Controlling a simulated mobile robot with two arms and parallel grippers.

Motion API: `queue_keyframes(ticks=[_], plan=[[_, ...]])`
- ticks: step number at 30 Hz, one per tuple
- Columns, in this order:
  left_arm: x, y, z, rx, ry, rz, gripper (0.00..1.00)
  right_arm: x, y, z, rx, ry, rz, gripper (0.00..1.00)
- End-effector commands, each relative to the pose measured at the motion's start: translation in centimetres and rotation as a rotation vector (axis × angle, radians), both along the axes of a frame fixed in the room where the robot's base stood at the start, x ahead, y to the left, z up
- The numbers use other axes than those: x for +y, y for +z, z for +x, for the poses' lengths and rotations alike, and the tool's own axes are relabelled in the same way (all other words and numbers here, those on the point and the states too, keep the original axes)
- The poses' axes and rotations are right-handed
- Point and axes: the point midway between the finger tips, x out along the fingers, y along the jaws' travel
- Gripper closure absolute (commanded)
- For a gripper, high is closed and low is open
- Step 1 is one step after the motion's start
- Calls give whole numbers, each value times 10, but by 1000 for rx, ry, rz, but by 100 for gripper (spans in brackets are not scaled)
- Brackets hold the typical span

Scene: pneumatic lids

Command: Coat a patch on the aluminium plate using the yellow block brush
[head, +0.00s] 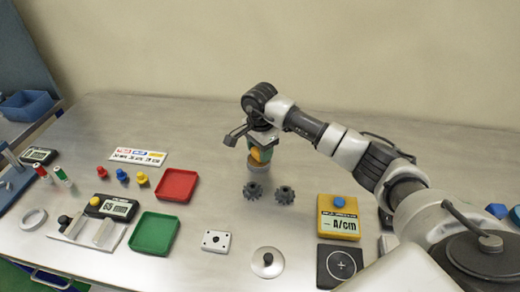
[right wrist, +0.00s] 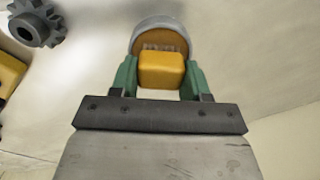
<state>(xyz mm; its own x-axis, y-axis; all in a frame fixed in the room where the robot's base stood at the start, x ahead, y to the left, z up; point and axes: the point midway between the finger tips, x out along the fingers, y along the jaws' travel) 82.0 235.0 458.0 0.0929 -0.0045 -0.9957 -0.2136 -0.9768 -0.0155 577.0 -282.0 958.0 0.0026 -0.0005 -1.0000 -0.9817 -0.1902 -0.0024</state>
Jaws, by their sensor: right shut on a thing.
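My right gripper (head: 262,146) has green fingers and is shut on the yellow block brush (head: 258,155), left of the arm's elbow and over the back middle of the table. In the right wrist view the yellow block (right wrist: 161,70) sits between the green fingers, with a round grey-rimmed disc (right wrist: 163,27) beyond it. I cannot tell whether the disc touches the table. A small pale metal plate with holes (head: 206,246) lies at the front middle; it may be the aluminium plate, but I cannot be sure. My left gripper is not in view.
Two dark gears (head: 285,195) stand just in front of the brush. A red tray (head: 176,185) and a green tray (head: 154,233) lie to the left. A yellow meter (head: 338,226) is at the right, and a round lid with a knob (head: 278,264) is in front. The table's back is clear.

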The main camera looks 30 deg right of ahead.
Motion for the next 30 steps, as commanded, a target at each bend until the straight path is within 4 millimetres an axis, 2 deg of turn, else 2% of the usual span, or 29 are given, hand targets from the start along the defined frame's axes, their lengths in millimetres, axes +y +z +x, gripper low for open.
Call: queue_keyframes(ticks=[14, 30], plan=[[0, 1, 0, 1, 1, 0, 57, 0, -1, -1, 4, 1, -1, 73], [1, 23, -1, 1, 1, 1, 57, 0, 41, 0, 1, 1, -1, 73]])
